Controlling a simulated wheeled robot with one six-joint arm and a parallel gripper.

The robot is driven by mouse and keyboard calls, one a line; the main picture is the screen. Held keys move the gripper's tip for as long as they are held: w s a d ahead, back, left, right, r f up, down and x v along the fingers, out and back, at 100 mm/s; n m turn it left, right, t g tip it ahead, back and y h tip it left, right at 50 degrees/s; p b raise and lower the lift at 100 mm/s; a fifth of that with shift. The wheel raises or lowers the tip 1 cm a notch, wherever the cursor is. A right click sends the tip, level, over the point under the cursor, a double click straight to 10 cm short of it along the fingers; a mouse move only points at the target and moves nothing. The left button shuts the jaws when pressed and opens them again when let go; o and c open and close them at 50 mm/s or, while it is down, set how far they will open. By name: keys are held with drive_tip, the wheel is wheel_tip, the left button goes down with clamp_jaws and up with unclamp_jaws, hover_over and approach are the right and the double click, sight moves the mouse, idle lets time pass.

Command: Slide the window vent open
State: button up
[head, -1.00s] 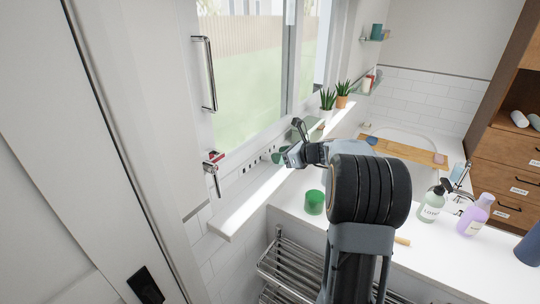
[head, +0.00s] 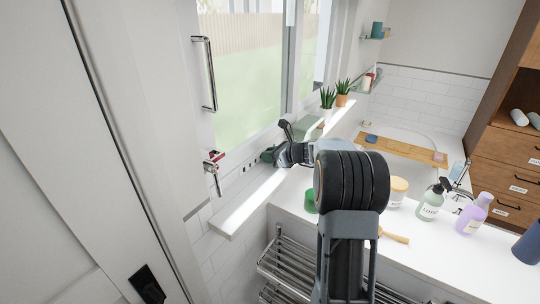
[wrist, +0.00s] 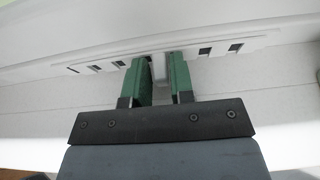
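The window vent is a white strip with a row of dark slots (wrist: 236,47) along the bottom of the window frame. Its slots also show in the head view (head: 243,170). A small light grey tab (wrist: 158,67) stands out near the middle of the strip in the wrist view. My gripper (wrist: 159,72) reaches up to the strip, with one green finger on each side of the tab. In the head view my gripper (head: 269,155) is at the sill, and my wrist hides part of the vent.
A white sill (head: 240,208) runs below the vent. Potted plants (head: 327,98) stand farther along it. A window handle (head: 213,172) is to the left. A green cup (head: 310,199), bottles (head: 433,203) and a brush (head: 394,237) are on the counter.

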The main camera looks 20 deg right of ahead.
clamp_jaws()
drive_tip(key=shift+d, duration=0.1)
drive_tip(key=shift+o, duration=1.9)
unclamp_jaws()
drive_tip(key=b+v, duration=0.1)
drive_tip(key=v, duration=1.2)
drive_tip(key=shift+s+d, duration=0.2)
drive_tip(key=shift+s, duration=0.05)
drive_tip(key=shift+r, duration=0.1)
